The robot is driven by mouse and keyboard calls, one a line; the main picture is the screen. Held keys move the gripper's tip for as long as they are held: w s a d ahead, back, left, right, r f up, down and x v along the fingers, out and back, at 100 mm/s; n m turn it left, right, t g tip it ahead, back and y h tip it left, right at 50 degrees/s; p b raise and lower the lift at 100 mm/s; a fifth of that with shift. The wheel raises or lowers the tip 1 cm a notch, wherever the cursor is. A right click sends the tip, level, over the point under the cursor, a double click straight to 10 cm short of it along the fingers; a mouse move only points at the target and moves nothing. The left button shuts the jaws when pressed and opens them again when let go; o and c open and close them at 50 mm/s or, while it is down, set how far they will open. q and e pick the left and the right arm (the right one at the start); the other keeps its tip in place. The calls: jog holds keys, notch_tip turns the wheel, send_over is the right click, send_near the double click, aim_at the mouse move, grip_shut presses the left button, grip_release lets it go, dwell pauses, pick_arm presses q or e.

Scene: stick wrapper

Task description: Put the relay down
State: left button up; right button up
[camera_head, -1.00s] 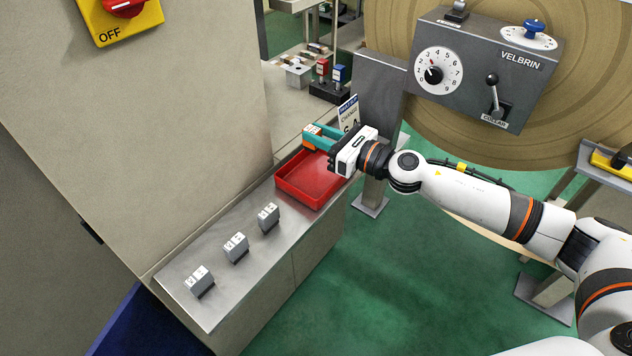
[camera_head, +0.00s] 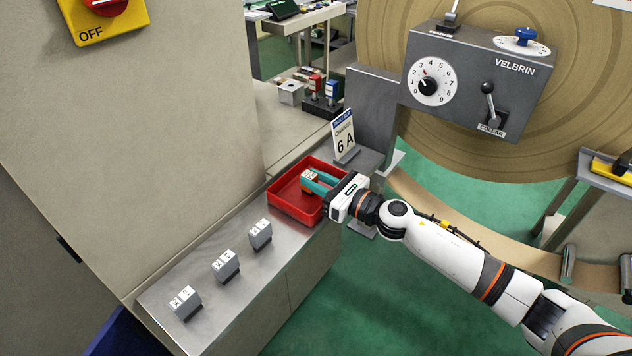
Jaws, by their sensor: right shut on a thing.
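My right gripper (camera_head: 310,180) reaches in from the right with its teal fingers over the red tray (camera_head: 288,211). It is shut on the relay (camera_head: 308,175), a small orange and white block at the fingertips. The relay is inside the tray's outline, low near its floor; I cannot tell whether it touches the floor. The fingers hide part of it. My left gripper is not in view.
Three grey-white modules (camera_head: 225,265) stand in a row on the steel shelf (camera_head: 205,311). A "6 A" sign (camera_head: 343,135) stands behind the tray. Red and blue blocks (camera_head: 323,88) are at the back. A grey control box (camera_head: 468,84) is at upper right.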

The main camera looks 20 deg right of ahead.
jog(key=o, duration=1)
jog(key=shift+b+v, duration=1.65)
jog(key=shift+v, duration=4.35)
